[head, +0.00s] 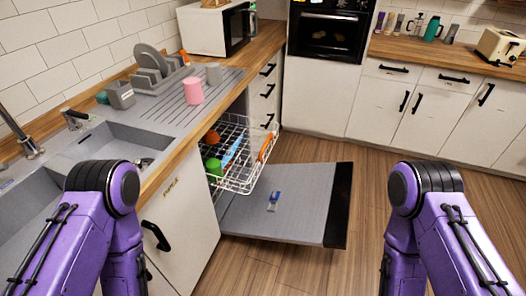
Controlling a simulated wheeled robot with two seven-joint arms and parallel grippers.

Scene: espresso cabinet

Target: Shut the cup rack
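The cup rack (244,184), a white wire basket with an orange strip on its front, is pulled out of the dishwasher under the counter. A green item (214,167), an orange-red item (212,137) and a light blue item (232,151) are in it. The dishwasher door (300,215) is folded down flat below the rack, with a small blue and white item (274,200) on it. My two purple arms stand at the left and right, apart from the rack. Neither gripper shows in the head view.
The sink (125,145) and the wooden counter edge (190,150) are to the left of the rack. A pink cup (193,91) and a dish holder (152,75) stand on the drainboard. The wooden floor (368,190) right of the door is clear.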

